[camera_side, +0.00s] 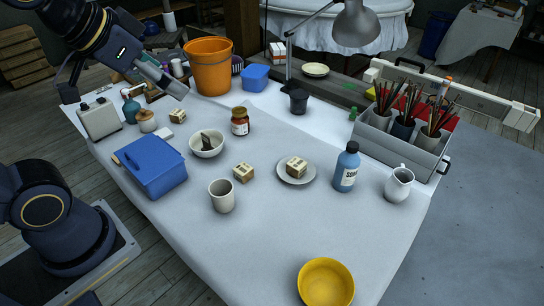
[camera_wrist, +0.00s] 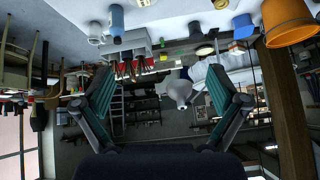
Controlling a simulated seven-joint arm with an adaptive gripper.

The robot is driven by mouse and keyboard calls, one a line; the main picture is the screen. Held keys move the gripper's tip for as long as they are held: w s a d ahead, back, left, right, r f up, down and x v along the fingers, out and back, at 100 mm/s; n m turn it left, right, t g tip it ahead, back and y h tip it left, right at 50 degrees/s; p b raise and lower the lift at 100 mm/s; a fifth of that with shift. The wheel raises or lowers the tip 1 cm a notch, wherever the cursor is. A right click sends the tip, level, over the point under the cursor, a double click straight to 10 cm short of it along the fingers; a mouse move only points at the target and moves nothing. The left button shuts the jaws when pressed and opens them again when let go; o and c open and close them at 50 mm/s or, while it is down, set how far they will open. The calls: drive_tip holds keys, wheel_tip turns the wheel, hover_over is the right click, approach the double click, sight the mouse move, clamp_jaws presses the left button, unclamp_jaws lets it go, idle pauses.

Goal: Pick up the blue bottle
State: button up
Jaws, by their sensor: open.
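The blue bottle (camera_side: 346,167) with a dark cap and a white label stands upright on the white-covered table, right of the middle in the side view. It also shows, upside down, at the top of the wrist view (camera_wrist: 117,21). My gripper (camera_wrist: 162,88) is open and empty, its two fingers spread wide with nothing between them. In the side view it is at the upper left, raised above the table's far left part, well away from the bottle. Its fingers are only partly clear there.
Near the bottle are a plate (camera_side: 296,179) with a small box on it, a white pitcher (camera_side: 398,184) and a grey caddy of brushes (camera_side: 404,140). An orange bucket (camera_side: 209,68), blue case (camera_side: 152,165) and lamp (camera_side: 356,25) stand farther off. Table in front of the bottle is clear.

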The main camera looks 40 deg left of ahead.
drive_tip(key=w+d+r+m+t, duration=0.1)
drive_tip(key=w+d+r+m, duration=0.15)
drive_tip(key=w, duration=0.65)
drive_tip(key=m+g+h, duration=0.3)
drive_tip(key=h, duration=0.1)
hover_over(343, 158)
drive_tip(key=s+a, duration=0.4)
drive_tip(key=s, duration=0.2)
wheel_tip(343, 158, down, 24)
drive_tip(key=x, duration=1)
drive_tip(key=shift+w+d+r, duration=0.1)
drive_tip(key=shift+w+x, duration=0.25)
drive_tip(key=shift+x, duration=2.8)
drive_tip(key=shift+r, duration=0.1)
drive_tip(key=shift+c, duration=0.4)
